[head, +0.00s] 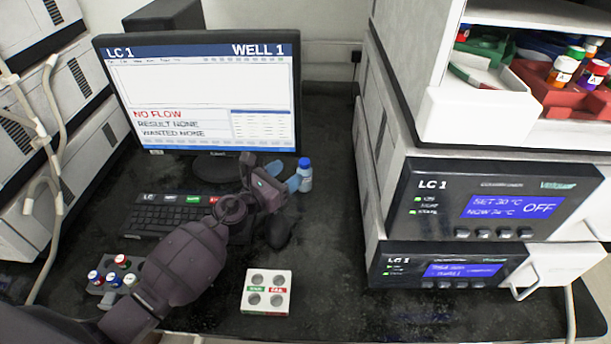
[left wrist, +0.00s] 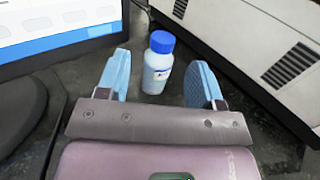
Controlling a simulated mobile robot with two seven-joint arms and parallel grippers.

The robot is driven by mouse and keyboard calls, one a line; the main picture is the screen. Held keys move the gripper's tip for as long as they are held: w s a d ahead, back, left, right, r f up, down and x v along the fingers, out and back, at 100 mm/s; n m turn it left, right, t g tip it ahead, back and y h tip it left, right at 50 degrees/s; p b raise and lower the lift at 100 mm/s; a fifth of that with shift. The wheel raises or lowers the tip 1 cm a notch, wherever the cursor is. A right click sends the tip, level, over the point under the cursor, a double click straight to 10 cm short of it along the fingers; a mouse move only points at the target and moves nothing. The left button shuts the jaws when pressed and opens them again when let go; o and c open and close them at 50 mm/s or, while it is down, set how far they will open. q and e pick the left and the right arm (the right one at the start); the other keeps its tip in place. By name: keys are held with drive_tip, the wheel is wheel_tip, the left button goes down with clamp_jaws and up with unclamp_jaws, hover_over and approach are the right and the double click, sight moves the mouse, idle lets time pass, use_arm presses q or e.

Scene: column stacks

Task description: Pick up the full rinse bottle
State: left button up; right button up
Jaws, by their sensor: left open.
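The rinse bottle (head: 305,176) is a small clear bottle with a blue cap and pale blue contents, standing upright on the dark bench to the right of the monitor stand. In the left wrist view the bottle (left wrist: 158,64) stands between and beyond the two blue fingertips. My left gripper (head: 283,178) is open, just left of the bottle in the head view, and seems not to touch it. In the left wrist view the left gripper (left wrist: 162,82) shows a finger on each side, with a gap around the bottle. My right gripper is not in view.
A monitor (head: 210,90) and keyboard (head: 160,214) stand behind my left arm. LC modules (head: 480,205) stand at the right. A white four-hole rack (head: 267,292) and a grey vial rack (head: 110,285) are in front.

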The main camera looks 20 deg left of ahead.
sight(301, 166)
use_arm(q)
drive_tip(key=shift+x, duration=3.25)
drive_tip(key=shift+s+d+f, duration=0.1)
drive_tip(key=shift+d, duration=0.05)
drive_tip(key=c, duration=0.8)
